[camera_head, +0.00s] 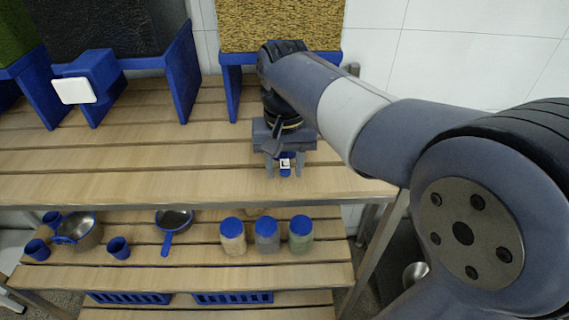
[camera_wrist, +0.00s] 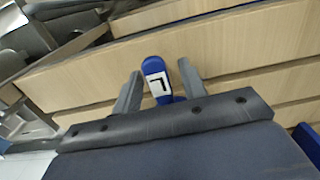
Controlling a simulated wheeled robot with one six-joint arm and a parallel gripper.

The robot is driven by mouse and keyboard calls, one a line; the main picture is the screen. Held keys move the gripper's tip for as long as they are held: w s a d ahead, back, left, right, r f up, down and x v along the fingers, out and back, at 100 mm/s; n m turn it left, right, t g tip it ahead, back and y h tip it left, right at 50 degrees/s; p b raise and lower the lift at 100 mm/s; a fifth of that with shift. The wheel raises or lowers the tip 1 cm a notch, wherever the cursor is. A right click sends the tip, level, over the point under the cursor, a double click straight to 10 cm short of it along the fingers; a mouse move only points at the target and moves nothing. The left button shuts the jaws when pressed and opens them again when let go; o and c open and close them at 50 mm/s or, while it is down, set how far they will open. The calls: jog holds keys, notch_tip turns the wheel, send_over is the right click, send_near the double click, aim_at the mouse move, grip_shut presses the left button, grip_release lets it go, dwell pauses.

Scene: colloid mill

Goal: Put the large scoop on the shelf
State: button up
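The large scoop shows as a blue handle end (camera_head: 285,168) with a white label marked "L". In the wrist view its labelled blue end (camera_wrist: 157,82) lies between my fingers; its bowl is hidden. My gripper (camera_head: 284,169) points down at the front part of the upper wooden shelf (camera_head: 190,187). In the wrist view my gripper (camera_wrist: 160,88) is open, one finger on each side of the handle, with narrow gaps to both. Whether the scoop rests on the slats is not clear.
Blue-framed bins (camera_head: 182,70) stand along the back of the upper shelf. The lower shelf (camera_head: 190,278) holds several blue-lidded jars (camera_head: 267,236), a small pan (camera_head: 174,222), a pot (camera_head: 78,232) and blue cups (camera_head: 118,248). Upper slats left of my gripper are clear.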

notch_tip(320, 180, up, 12)
dwell(0.4)
